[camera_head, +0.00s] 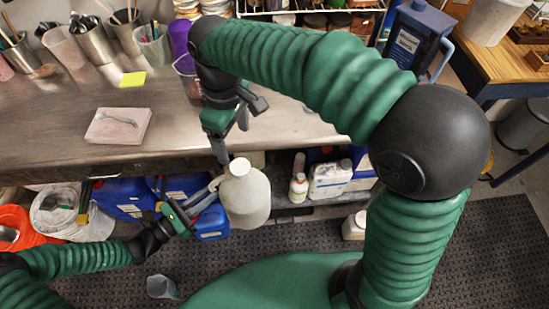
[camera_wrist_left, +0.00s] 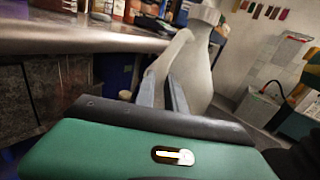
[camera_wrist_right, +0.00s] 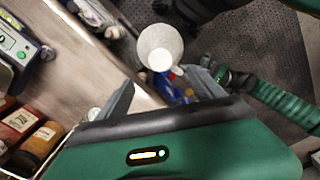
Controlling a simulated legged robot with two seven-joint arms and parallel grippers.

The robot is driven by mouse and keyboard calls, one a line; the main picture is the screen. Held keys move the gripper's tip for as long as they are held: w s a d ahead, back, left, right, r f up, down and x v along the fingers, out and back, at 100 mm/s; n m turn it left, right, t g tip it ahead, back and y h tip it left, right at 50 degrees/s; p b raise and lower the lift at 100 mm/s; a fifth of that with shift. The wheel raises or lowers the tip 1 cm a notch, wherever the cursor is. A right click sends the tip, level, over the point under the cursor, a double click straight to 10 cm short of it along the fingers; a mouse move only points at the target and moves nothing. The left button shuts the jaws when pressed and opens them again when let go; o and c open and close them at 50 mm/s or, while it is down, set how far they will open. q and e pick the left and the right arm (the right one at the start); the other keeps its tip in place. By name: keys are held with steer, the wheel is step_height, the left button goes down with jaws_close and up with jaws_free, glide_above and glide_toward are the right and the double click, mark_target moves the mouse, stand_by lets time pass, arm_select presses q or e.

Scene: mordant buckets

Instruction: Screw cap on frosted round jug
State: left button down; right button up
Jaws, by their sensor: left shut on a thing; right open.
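The frosted round jug (camera_head: 248,198) is upright in the air in front of the bench edge. A white cap (camera_head: 240,167) sits on its mouth; how tightly it is seated I cannot tell. My left gripper (camera_head: 214,186) is shut on the jug's handle, at the jug's left side. In the right wrist view the cap (camera_wrist_right: 160,60) lies between and beyond the spread fingers (camera_wrist_right: 162,95).
The steel bench (camera_head: 60,125) is behind, with a pink block (camera_head: 118,126), a yellow note pad (camera_head: 133,79) and several tool cups. Blue containers (camera_head: 122,198) and white bottles (camera_head: 330,180) stand below the bench. A small clear beaker (camera_head: 161,287) is on the floor mat.

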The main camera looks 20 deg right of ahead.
steer(key=s+d+f+m+t, duration=0.1)
steer(key=s+d+f+m, duration=0.3)
steer(key=d+f, duration=0.2)
steer(key=s+d+f+m+t, duration=0.1)
steer(key=s+d+f+m, duration=0.4)
steer(key=d+f, duration=0.2)
step_height(320, 180, down, 2)
steer(key=shift+f+t, duration=0.2)
steer(key=shift+t, duration=0.2)
